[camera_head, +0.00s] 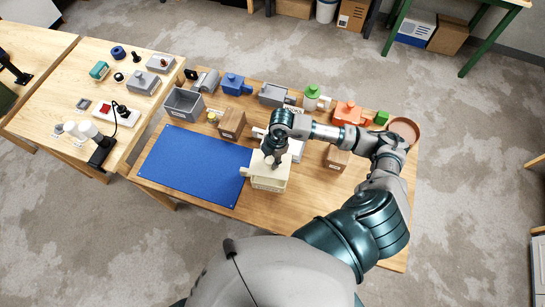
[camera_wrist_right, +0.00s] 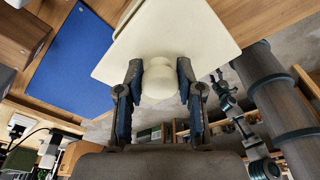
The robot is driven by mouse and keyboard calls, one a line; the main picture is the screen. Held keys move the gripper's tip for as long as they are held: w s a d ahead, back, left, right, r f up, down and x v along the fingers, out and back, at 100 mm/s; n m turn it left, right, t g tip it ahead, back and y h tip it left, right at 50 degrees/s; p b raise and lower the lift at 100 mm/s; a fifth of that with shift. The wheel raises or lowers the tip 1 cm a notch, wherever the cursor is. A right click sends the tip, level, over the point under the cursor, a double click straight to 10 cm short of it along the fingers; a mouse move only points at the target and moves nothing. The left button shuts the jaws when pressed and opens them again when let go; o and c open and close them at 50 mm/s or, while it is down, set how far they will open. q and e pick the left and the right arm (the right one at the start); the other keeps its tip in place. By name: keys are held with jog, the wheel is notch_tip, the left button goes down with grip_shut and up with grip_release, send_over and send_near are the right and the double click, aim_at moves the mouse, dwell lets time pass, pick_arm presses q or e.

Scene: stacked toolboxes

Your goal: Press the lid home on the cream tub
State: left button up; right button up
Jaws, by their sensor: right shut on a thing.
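The cream tub (camera_head: 267,184) stands on the wooden table at the right edge of the blue mat. Its square lid (camera_head: 284,172) is over the top of the tub; I cannot tell whether it is fully seated or stands slightly proud. My right gripper (camera_head: 273,162) is directly above, pointing down. In the right wrist view, its two fingers are shut on the round cream knob (camera_wrist_right: 159,79) of the lid (camera_wrist_right: 168,35), one on each side. My left gripper is not in view.
The blue mat (camera_head: 195,165) is bare, left of the tub. A cardboard box (camera_head: 231,123) and a grey open bin (camera_head: 184,104) stand behind it. Another brown box (camera_head: 337,158) is to the right. Several toolboxes, an orange one (camera_head: 350,113) among them, line the back edge.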

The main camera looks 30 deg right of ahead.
jog(key=shift+a, duration=0.3)
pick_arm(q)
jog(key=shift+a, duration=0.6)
pick_arm(e)
jog(key=shift+r, duration=0.1)
jog(key=shift+d+f+b, duration=0.3)
jog(key=shift+f+b, duration=0.2)
jog(key=shift+f, duration=0.35)
notch_tip(320, 180, down, 3)
jog(key=shift+a+f+b, duration=0.1)
jog(key=shift+f+b, duration=0.1)
jog(key=shift+b, duration=1)
jog(key=shift+a+f+b, duration=0.1)
jog(key=shift+f+b, duration=0.25)
jog(key=shift+f, duration=0.1)
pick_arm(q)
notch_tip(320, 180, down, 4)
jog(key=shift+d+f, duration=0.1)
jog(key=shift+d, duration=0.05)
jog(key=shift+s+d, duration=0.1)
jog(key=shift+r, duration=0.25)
